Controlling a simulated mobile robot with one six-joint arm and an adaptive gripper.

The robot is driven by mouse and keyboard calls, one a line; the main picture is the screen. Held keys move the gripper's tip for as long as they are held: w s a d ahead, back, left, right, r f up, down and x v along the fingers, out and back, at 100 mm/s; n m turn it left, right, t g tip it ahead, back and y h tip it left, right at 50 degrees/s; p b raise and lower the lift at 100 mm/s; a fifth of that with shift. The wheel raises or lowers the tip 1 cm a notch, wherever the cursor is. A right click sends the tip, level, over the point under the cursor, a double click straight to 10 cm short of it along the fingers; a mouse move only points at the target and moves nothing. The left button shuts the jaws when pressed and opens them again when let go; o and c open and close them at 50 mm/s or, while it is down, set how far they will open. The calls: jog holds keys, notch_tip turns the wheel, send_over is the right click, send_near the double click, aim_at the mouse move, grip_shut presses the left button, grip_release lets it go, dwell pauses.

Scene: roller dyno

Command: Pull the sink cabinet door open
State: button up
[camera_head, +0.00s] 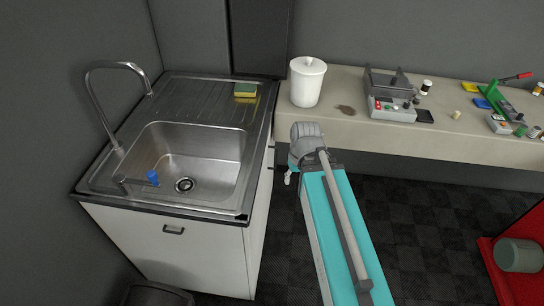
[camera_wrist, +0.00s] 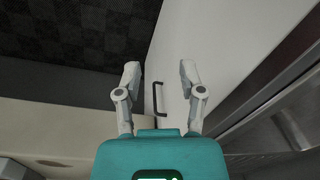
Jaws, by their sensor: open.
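The white sink cabinet (camera_head: 150,245) stands at the left under a steel sink. A dark handle (camera_head: 173,229) is on its near face. Its right-hand face (camera_head: 259,205) is seen at a steep angle, with my gripper (camera_head: 289,179) just to the right of it. In the wrist view, my gripper (camera_wrist: 159,72) is open and empty. A black bar handle (camera_wrist: 159,98) on a white cabinet face (camera_wrist: 215,50) shows between its fingers. The face looks closed. I cannot tell how far the fingers are from the handle; no contact shows.
The sink basin (camera_head: 190,160) has a tall tap and a sponge (camera_head: 245,91) behind it. A long bench (camera_head: 345,128) along the back wall holds a white canister (camera_head: 307,82) and several devices. Dark floor (camera_head: 430,225) is clear between.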

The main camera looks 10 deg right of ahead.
jog(key=w+f+n+t+y+b, duration=0.1)
jog(key=w+f+n+y+b, duration=0.25)
jog(key=w+f+b, duration=0.4)
jog(key=n+t+y+b, duration=0.75)
jog(key=y+b, duration=0.35)
jog(key=b, duration=1.6)
send_near(276, 155)
jog(key=s+d+f, duration=0.1)
jog(key=s+d, duration=0.1)
jog(key=shift+w+d+r+t+b, duration=0.1)
jog(key=shift+d+t+b, duration=0.05)
jog(key=shift+d, duration=0.2)
jog(key=shift+w+d+r+t+b, duration=0.1)
jog(key=shift+w+d+b, duration=0.05)
jog(key=shift+d, duration=0.2)
jog(key=shift+w+a+n, duration=0.1)
jog(key=shift+a+n, duration=0.05)
jog(key=shift+n, duration=0.15)
jog(key=shift+x, duration=6.75)
jog(key=shift+c, duration=0.2)
jog(key=shift+f, duration=0.1)
grip_shut()
